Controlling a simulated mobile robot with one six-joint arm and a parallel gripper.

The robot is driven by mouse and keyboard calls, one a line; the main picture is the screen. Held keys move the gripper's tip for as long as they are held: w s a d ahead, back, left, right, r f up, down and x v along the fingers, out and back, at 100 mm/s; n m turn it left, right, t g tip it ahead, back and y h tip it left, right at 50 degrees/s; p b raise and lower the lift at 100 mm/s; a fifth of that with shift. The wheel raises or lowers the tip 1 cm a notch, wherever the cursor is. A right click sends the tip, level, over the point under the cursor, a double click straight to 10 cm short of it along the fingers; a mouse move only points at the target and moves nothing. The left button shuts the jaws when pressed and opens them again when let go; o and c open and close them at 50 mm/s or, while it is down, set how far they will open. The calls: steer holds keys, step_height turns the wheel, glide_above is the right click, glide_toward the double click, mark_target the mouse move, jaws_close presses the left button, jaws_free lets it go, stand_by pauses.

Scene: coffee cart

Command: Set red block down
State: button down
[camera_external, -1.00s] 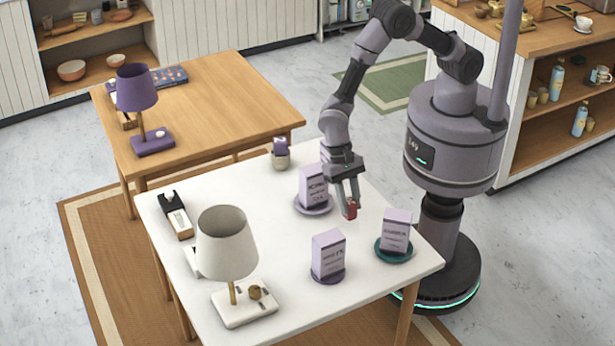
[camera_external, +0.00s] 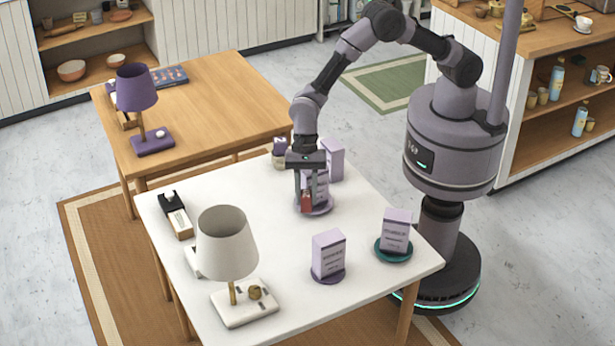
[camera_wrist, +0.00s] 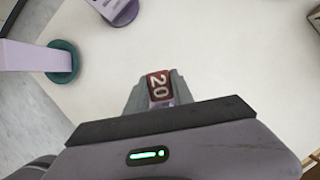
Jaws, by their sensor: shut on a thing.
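The red block (camera_external: 306,201) is held between the fingertips of my gripper (camera_external: 309,195), above the white table (camera_external: 230,180). In the external view it overlaps the lilac box on a round purple base behind it; how high it hangs is hard to tell. In the wrist view the block (camera_wrist: 158,86) shows a white "20" on its face, and the jaws (camera_wrist: 155,92) are closed on both its sides. White tabletop (camera_wrist: 215,60) shows beyond it.
Lilac boxes stand on round bases: one on a teal base (camera_external: 394,252), one on a purple base (camera_external: 328,276). A white lamp (camera_external: 227,245) and stapler-like item (camera_external: 175,215) stand left. The table's left middle is clear.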

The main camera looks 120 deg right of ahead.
steer(key=w+d+r+m+t+h+b, duration=0.1)
steer(key=w+d+r+m, duration=0.1)
steer(key=w+d+m, duration=0.35)
steer(key=w+d+r+m+t+h, duration=0.1)
steer(key=w+d+r+m, duration=0.15)
steer(key=w, duration=0.55)
steer(key=shift+n, duration=0.4)
steer(key=f+b, duration=0.1)
steer(key=f, duration=0.2)
steer(key=f+b, duration=0.1)
steer(key=f, duration=0.2)
steer(key=f+b, duration=0.2)
steer(key=f, duration=0.2)
steer(key=shift+w+d+f, duration=0.1)
steer(key=shift+w+d, duration=0.05)
steer(key=shift+w, duration=0.2)
steer(key=shift+f, duration=0.15)
steer(key=c, duration=1.1)
jaws_free()
